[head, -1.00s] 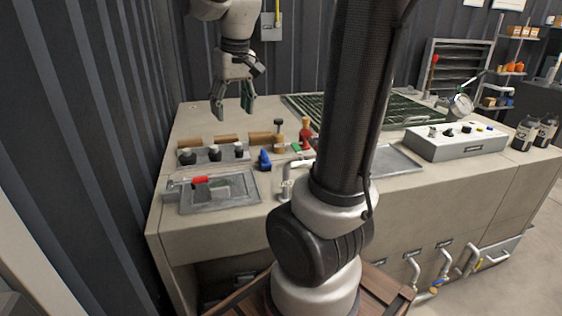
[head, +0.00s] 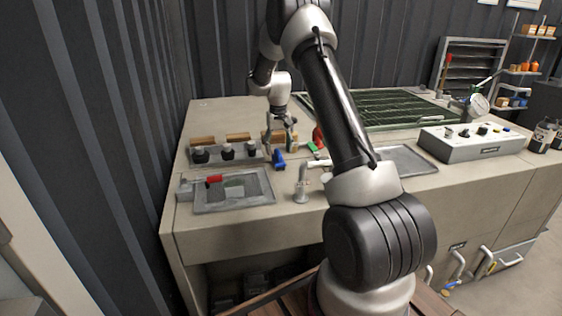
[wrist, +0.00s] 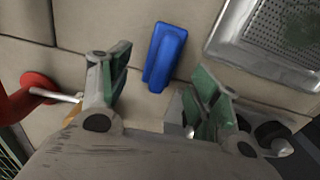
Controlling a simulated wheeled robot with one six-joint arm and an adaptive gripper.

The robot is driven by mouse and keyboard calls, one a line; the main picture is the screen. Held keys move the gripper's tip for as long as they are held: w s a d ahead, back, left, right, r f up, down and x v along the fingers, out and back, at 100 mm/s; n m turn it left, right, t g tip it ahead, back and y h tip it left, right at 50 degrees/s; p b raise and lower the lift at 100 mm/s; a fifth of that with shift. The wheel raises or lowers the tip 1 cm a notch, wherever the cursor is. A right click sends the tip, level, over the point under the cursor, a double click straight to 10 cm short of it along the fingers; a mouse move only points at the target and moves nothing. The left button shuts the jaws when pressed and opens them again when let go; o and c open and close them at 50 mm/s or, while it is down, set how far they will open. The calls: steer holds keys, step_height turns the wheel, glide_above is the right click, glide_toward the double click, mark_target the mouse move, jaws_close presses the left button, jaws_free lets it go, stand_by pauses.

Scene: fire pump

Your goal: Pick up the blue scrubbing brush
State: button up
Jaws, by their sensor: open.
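The blue scrubbing brush (head: 279,159) lies on the beige counter; in the wrist view the brush (wrist: 165,57) is a blue block between and beyond my fingers. My gripper (head: 282,143) points down just above and behind the brush in the head view. Its green-padded fingers are spread apart in the wrist view (wrist: 158,88), with nothing between the tips. The brush looks free of both fingers, though the exact height gap cannot be told.
Dark-knobbed items (head: 227,151) stand in a row left of the brush, also close to my right finger in the wrist view. A metal sink tray (head: 233,190) with a red handle, a tap (head: 302,187), a red object (head: 318,137) and a grey control box (head: 472,140) are nearby.

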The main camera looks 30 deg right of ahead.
mark_target(278, 152)
steer(key=f, duration=0.5)
steer(key=shift+s+a, duration=0.15)
steer(key=shift+s, duration=0.1)
steer(key=shift+r, duration=0.1)
steer(key=c, duration=1.1)
